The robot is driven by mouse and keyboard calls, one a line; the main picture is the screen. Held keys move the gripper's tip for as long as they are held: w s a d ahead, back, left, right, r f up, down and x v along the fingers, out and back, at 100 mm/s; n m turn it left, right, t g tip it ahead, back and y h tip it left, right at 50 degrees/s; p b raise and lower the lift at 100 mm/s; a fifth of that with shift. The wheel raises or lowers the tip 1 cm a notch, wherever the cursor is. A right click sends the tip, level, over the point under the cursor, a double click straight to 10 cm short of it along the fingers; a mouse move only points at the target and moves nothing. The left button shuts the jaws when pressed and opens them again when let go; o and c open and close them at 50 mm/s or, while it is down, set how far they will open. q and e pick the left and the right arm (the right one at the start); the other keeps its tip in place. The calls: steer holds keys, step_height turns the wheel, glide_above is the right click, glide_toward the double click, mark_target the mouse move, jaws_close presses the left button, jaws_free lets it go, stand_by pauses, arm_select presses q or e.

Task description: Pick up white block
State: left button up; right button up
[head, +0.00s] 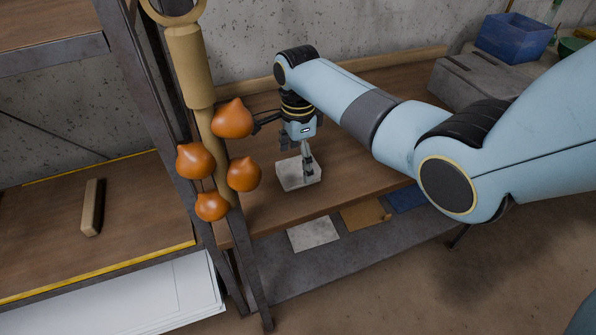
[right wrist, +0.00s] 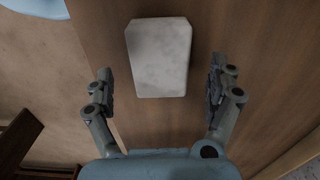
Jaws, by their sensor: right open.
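A white block (head: 294,174) lies flat on the brown wooden bench in the middle of the head view. In the right wrist view the white block (right wrist: 160,57) shows beyond the fingertips and nearly centred between them, with bare wood on both sides. My right gripper (head: 308,172) points down over the block. Its two fingers stand wide apart in the right wrist view (right wrist: 161,90), and nothing is held between them. In the head view the fingers hide part of the block. My left gripper is not in view.
Orange onion-shaped objects (head: 232,118) hang around a tan post left of the block, close to my right gripper. A grey case (head: 476,80) and a blue bin (head: 514,38) stand at the back right. Flat coloured squares (head: 313,234) lie on the lower grey shelf.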

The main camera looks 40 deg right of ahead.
step_height(320, 180, down, 3)
steer(key=shift+r, duration=0.15)
steer(key=c, duration=1.3)
